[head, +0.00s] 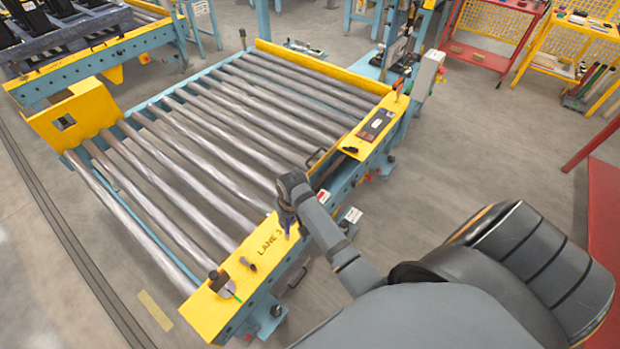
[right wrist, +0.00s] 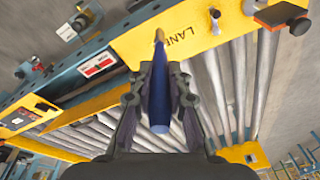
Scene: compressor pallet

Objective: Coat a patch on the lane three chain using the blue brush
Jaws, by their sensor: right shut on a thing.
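My right gripper (head: 288,213) is shut on the blue brush (right wrist: 159,100), whose tan tip points away from the wrist. In the right wrist view, the gripper (right wrist: 160,88) has a finger on each side of the handle. In the head view, the gripper and brush are above the side rail of the lane three roller conveyor (head: 205,135), beside the yellow cover (head: 240,283) lettered LANE 3. I cannot clearly make out the chain; the arm hides part of the rail. I cannot tell whether the brush touches anything. My left gripper is not in view.
A dark tray-like item (head: 377,124) lies on the far yellow cover. A red rack (head: 490,45) and yellow bench (head: 570,35) stand at back right. The floor between is clear.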

